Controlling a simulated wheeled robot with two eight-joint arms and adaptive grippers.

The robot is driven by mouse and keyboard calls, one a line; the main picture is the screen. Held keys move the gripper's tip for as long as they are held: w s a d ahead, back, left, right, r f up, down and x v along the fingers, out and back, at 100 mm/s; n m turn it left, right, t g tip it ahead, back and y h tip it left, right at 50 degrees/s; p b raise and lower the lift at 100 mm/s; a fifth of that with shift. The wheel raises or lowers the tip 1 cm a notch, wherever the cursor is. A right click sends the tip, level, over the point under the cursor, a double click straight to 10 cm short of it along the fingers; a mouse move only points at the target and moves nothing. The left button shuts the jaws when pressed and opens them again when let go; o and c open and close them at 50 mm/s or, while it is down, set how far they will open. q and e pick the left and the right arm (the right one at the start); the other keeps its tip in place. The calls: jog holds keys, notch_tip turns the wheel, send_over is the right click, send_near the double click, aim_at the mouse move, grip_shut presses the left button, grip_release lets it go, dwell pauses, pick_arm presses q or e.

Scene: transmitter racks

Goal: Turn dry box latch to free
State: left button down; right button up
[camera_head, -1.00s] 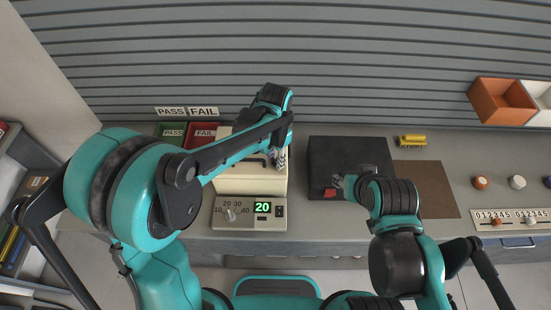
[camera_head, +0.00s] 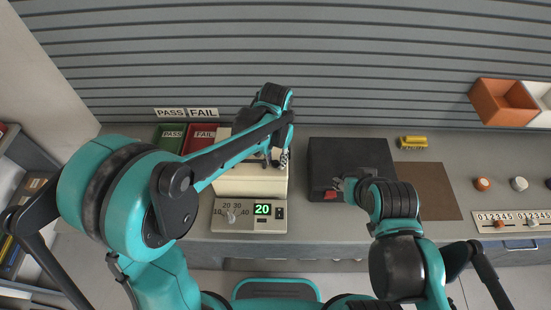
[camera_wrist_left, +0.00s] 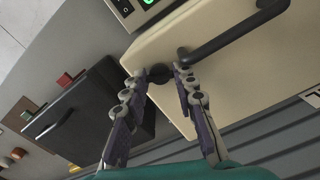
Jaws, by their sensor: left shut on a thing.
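The dry box is the cream box (camera_head: 262,184) behind the control panel. In the left wrist view its cream face (camera_wrist_left: 245,88) carries a long black bar handle (camera_wrist_left: 225,38) and a small dark latch knob (camera_wrist_left: 159,73). My left gripper (camera_head: 281,160) is at the box's right side in the head view. In the wrist view its two fingers (camera_wrist_left: 160,76) stand on either side of the latch knob and are shut on it. The knob's exact angle is hard to read. My right gripper (camera_head: 340,186) is by the black box's front; its fingers are too small to judge.
A control panel (camera_head: 235,220) with a dial and a green "20" display stands in front of the dry box. A black box (camera_head: 345,155), brown mat (camera_head: 428,190) and yellow item (camera_head: 413,142) are to the right. Green (camera_head: 170,137) and red (camera_head: 200,138) trays are behind left.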

aim_at(276, 162)
pick_arm(q)
jog(key=c, duration=1.2)
grip_release()
notch_tip(276, 162, up, 12)
